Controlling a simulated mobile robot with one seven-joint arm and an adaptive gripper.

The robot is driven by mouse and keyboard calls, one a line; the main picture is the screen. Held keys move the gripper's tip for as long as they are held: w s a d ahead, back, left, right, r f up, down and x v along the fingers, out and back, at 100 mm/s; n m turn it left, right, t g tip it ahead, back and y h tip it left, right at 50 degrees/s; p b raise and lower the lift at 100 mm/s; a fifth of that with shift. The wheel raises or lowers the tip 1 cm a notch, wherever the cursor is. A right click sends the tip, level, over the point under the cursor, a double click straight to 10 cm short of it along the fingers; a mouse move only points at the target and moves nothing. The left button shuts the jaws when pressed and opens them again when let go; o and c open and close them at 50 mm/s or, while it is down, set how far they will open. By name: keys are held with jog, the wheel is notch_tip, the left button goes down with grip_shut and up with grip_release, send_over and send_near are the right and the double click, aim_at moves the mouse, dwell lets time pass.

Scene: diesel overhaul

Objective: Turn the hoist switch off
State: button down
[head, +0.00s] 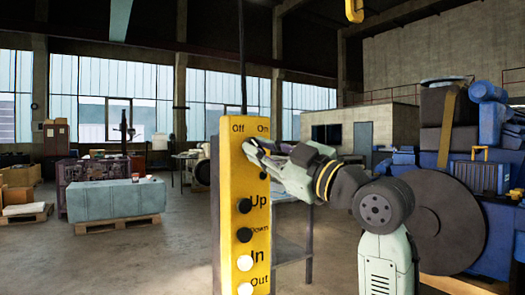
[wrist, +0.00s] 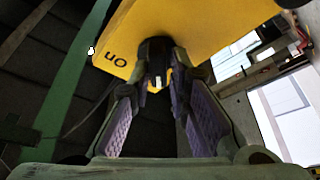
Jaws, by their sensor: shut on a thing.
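The yellow hoist control box (head: 230,190) hangs upright in front of me in the head view, with "Off" and "On" printed near its top. Black and white buttons labelled Up, Down, In and Out run down its face. My gripper (head: 254,151) reaches in from the right to the box's upper part, just below those labels, and covers the switch there. In the wrist view my gripper (wrist: 160,88) has its purple-padded fingers on both sides of the black switch knob (wrist: 155,48), shut on it. The "On" label shows beside the knob; which way the knob points is unclear.
A blue engine with a large dark disc (head: 445,215) stands at the right behind my arm. A grey-blue covered crate (head: 115,200) on a pallet stands at the left. A yellow hook (head: 354,10) hangs overhead.

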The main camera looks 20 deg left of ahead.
jog(key=shift+w+d+r+n, duration=0.2)
jog(key=shift+r+n, duration=0.1)
jog(key=shift+n, duration=0.2)
jog(key=c, duration=1.8)
grip_release()
jog(key=shift+a+f, duration=0.1)
jog(key=shift+o, duration=1)
jog(key=shift+a+f, duration=0.1)
jog(key=shift+a, duration=0.05)
jog(key=shift+s, duration=0.1)
jog(key=v, duration=1.2)
jog(key=shift+w, duration=0.2)
